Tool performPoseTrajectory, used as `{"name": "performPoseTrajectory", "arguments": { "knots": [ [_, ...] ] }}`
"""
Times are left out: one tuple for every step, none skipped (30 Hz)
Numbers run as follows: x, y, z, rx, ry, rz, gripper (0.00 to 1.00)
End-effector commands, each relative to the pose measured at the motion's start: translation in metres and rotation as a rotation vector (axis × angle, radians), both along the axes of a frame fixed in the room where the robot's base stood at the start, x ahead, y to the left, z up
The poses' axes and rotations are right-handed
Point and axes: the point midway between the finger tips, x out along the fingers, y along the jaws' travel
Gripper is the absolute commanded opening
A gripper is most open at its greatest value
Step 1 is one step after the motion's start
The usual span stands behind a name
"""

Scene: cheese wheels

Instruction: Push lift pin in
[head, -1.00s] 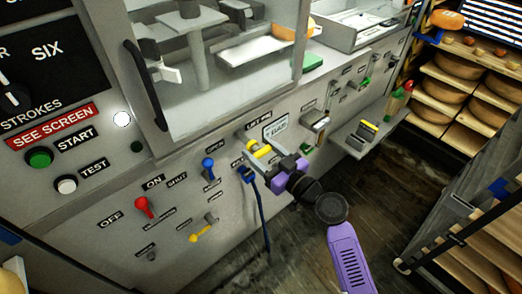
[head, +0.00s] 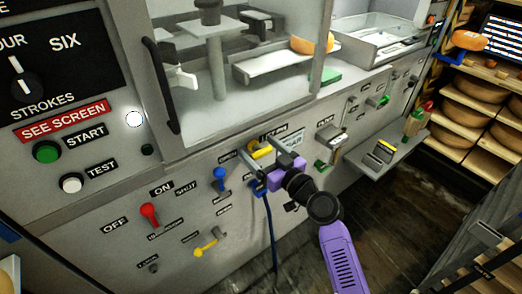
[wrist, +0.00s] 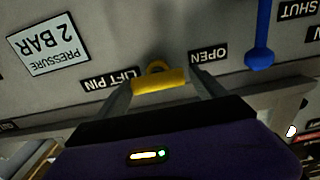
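The lift pin has a yellow handle (head: 262,149) on the grey machine panel, beside its LIFT PIN label. In the wrist view the yellow handle (wrist: 160,81) is a horizontal bar with a loop behind it, between the LIFT PIN and OPEN labels. My gripper (head: 264,160) is in front of the handle. In the wrist view the fingers of my gripper (wrist: 162,88) are apart, one on each side of the bar. The bar spans much of the gap; whether either finger touches its ends is unclear. The pin's shaft is hidden.
A blue lever (head: 219,178) sits just left of my gripper, with a red lever (head: 150,213) farther left. A blue cable (head: 272,235) hangs below the gripper. A small shelf (head: 365,160) juts out to the right. A grey rack stands at lower right.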

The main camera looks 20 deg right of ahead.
Motion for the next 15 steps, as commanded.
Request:
{"name": "performPoseTrajectory", "arguments": {
  "knots": [
    [0.000,0.000,0.000,0.000,0.000,0.000,0.80],
    [0.000,0.000,0.000,0.000,0.000,0.000,0.80],
    [0.000,0.000,0.000,0.000,0.000,0.000,0.80],
    [0.000,0.000,0.000,0.000,0.000,0.000,0.80],
    [0.000,0.000,0.000,0.000,0.000,0.000,0.80],
    [-0.001,-0.001,0.000,0.000,0.000,0.000,0.80],
    [-0.001,-0.001,-0.001,0.000,0.001,-0.001,0.80],
    [-0.002,-0.001,-0.001,0.001,0.001,-0.001,0.80],
    [-0.005,-0.002,-0.001,0.001,0.001,-0.001,0.80],
    [-0.008,-0.003,-0.002,0.001,0.001,-0.001,0.80],
    [-0.011,-0.005,-0.002,0.001,0.001,-0.002,0.80],
    [-0.016,-0.007,-0.002,0.002,0.002,-0.003,0.80],
    [-0.021,-0.008,-0.002,0.001,0.001,-0.003,0.80],
    [-0.026,-0.010,-0.003,0.001,0.001,-0.003,0.80],
    [-0.032,-0.012,-0.003,0.000,0.001,-0.003,0.80]
  ]
}}
